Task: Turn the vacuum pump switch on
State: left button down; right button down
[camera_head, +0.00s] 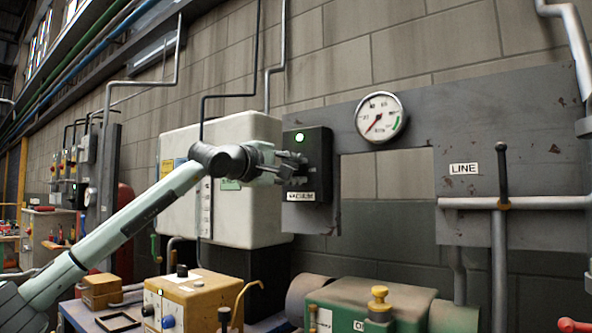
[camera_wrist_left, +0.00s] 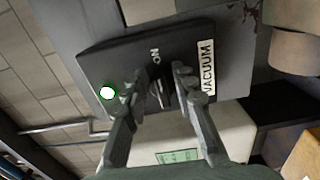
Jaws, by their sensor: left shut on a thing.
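The black vacuum switch box (camera_head: 318,150) is fixed to the grey wall panel, with a white VACUUM label (camera_head: 301,197) low on its front. A round lamp (camera_head: 299,137) near its top glows pale green. My left gripper (camera_head: 294,168) is at the front of the box. My right gripper is not in view.
A round gauge (camera_head: 381,117) sits right of the box. A pale cabinet (camera_head: 222,185) stands behind my left arm. Below are a yellow box with knobs (camera_head: 190,300) and a green machine (camera_head: 370,298). A vertical pipe (camera_head: 500,240) stands by the LINE label.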

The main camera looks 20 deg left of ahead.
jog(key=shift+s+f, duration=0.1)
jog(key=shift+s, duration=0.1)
pick_arm(q)
jog(key=c, duration=1.3)
grip_release()
jog(key=shift+o, duration=0.4)
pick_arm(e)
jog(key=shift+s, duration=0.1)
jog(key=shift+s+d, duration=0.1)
pick_arm(q)
jog(key=v, duration=1.2)
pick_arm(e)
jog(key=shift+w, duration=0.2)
